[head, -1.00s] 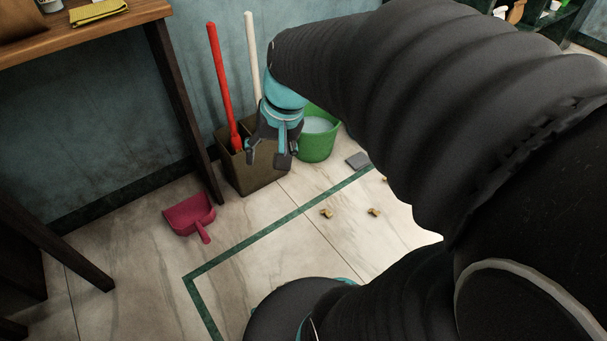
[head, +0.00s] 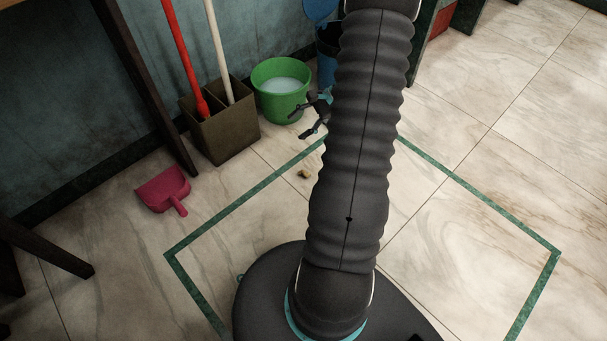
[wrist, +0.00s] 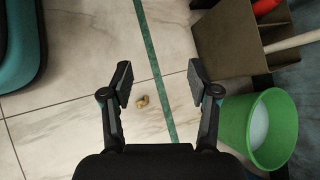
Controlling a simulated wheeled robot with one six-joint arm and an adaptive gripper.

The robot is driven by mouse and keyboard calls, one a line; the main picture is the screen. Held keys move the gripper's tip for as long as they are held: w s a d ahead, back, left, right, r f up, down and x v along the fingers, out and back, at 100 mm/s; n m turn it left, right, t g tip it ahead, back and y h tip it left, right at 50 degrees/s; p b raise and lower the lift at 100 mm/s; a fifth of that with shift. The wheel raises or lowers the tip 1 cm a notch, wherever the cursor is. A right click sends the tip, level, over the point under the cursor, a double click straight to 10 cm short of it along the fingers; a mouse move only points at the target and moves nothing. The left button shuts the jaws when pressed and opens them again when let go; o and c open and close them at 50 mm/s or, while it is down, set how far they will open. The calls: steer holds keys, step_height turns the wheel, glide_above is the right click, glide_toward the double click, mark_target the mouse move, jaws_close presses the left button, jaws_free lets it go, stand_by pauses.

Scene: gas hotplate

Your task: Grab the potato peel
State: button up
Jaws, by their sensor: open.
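A small brownish-yellow potato peel (head: 304,174) lies on the marble floor inside the green floor outline, just left of my arm in the head view. In the wrist view one peel (wrist: 141,102) lies on the tiles below my gripper, between the finger lines and nearer the left finger. My gripper (wrist: 158,85) is open and empty, with its fingers spread above the floor. In the head view my gripper (head: 312,116) shows partly from behind my arm, near the green bucket. Any other peel is hidden by my arm.
A green bucket (head: 281,98) of pale liquid stands by a brown box (head: 228,136) holding a red and a cream handle. A pink dustpan (head: 164,190) lies at left. A green line (head: 222,216) marks the floor. Open floor lies at right.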

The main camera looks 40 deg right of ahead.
steer(key=s+d+f+m+t+b, duration=0.1)
steer(key=s+d+f+m+t, duration=0.2)
steer(key=f, duration=0.4)
steer(key=s+d+f+m+t, duration=0.1)
steer(key=d+f+m, duration=0.2)
steer(key=d+f, duration=0.35)
steer(key=m+t+h+b, duration=0.1)
steer(key=m+t, duration=0.2)
steer(key=m, duration=0.2)
glide_toward(310, 174)
steer(key=v, duration=0.4)
steer(key=shift+a+r, duration=0.2)
steer(key=shift+a, duration=0.05)
steer(key=shift+w+a+f, duration=0.15)
steer(key=shift+w+f, duration=0.05)
steer(key=shift+f, duration=0.05)
steer(key=x, duration=0.7)
steer(key=shift+w+a+f+b, duration=0.15)
steer(key=shift+w+b, duration=0.15)
steer(key=shift+w, duration=0.1)
steer(key=shift+x, duration=2.65)
steer(key=shift+d+f, duration=0.2)
steer(key=shift+d, duration=0.05)
steer(key=shift+c, duration=0.2)
steer(key=c, duration=0.9)
